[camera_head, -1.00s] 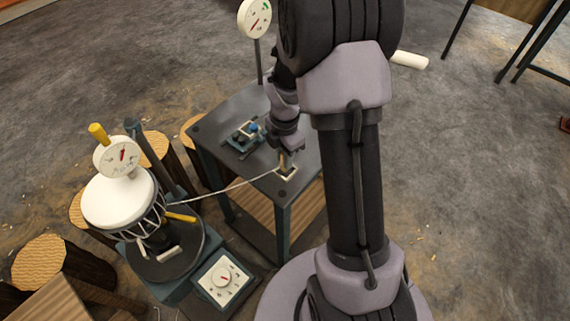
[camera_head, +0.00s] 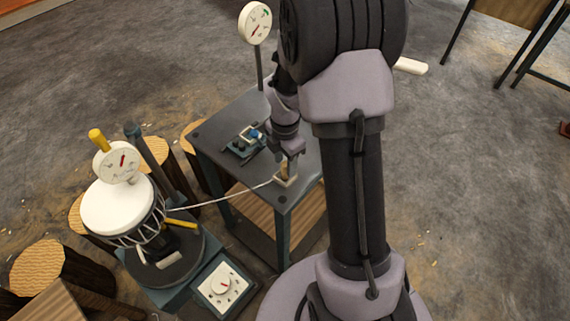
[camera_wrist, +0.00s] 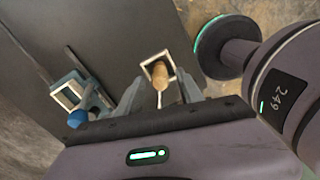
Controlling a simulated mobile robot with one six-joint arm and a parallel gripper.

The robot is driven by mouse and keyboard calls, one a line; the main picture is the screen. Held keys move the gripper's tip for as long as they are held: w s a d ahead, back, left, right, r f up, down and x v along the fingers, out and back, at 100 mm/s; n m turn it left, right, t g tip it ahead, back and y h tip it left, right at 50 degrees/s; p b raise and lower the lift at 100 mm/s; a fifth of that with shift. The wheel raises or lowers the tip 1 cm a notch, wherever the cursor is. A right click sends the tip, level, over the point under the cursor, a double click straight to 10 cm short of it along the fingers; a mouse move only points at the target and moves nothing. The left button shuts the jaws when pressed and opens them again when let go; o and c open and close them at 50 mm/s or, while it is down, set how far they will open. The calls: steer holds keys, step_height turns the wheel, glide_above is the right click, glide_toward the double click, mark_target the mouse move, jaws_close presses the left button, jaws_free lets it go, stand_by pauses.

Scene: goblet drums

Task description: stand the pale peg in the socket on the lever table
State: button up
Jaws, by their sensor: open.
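The pale tan peg (camera_head: 284,169) is at the pale square socket (camera_head: 291,182) near the front corner of the lever table (camera_head: 225,125). In the wrist view the peg (camera_wrist: 160,75) shows inside the socket's square rim (camera_wrist: 145,67), its thin pale end toward my gripper; how deep it sits I cannot tell. My gripper (camera_wrist: 158,88) is open, one finger on each side of the peg, with visible gaps. In the head view my gripper (camera_head: 289,157) is just above the socket, and partly hides the peg.
A small blue-knobbed lever device (camera_head: 244,141) sits farther back on the table. A dial on a post (camera_head: 255,22) rises behind. A white-topped drum (camera_head: 122,205) stands at left; a pale cord (camera_head: 222,197) runs from it to near the socket.

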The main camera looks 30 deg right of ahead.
mark_target(285, 164)
steer(key=s+a+r+m+t+p, duration=0.1)
steer(key=s+a+r+m+p, duration=0.25)
steer(key=r, duration=0.75)
steer(key=s+a+r+m+t, duration=0.2)
steer(key=a+r+m, duration=0.3)
steer(key=r, duration=0.6)
steer(key=s+a+r+m+t+y, duration=0.1)
steer(key=s+a+r+m, duration=0.2)
steer(key=s+m, duration=0.3)
steer(key=s+a+r+m+t+y, duration=0.1)
steer(key=s+a+r+m, duration=0.2)
steer(key=m, duration=0.6)
steer(key=s+a, duration=0.1)
steer(key=s, duration=0.1)
steer(key=shift+s+a+t, duration=0.4)
